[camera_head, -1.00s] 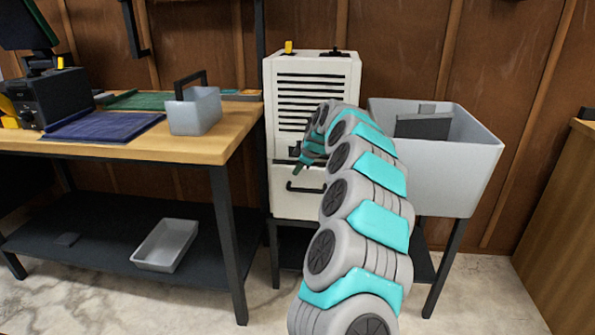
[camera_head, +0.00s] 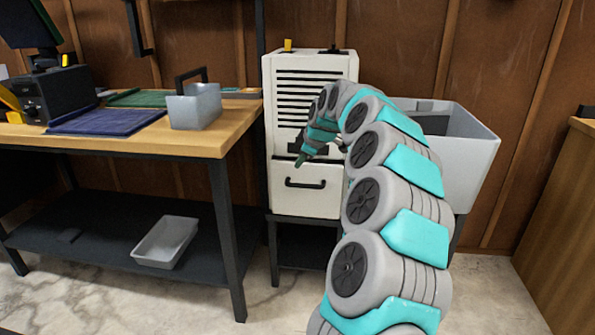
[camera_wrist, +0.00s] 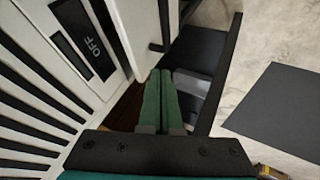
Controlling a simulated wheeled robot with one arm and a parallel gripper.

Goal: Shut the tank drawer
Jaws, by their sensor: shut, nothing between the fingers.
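The white dehumidifier-like unit (camera_head: 312,62) stands on a dark stand, with black slats on its front. Its tank drawer (camera_head: 320,199) is the lower white front with a black bar handle (camera_head: 304,183). A dark strip shows along the drawer's top edge; the drawer looks slightly out, but how far is unclear. My gripper (camera_head: 300,161) is in front of the unit, near the drawer's top edge above the handle. In the wrist view its green fingers (camera_wrist: 165,74) are together and empty, beside the white front and a panel reading OFF (camera_wrist: 92,46). Contact cannot be told.
A grey tub (camera_head: 470,150) stands right of the unit, partly behind my arm. A wooden workbench (camera_head: 190,143) at left holds a grey caddy (camera_head: 196,110) and a blue mat (camera_head: 105,121). A grey tray (camera_head: 166,242) lies on its lower shelf. Floor in front is clear.

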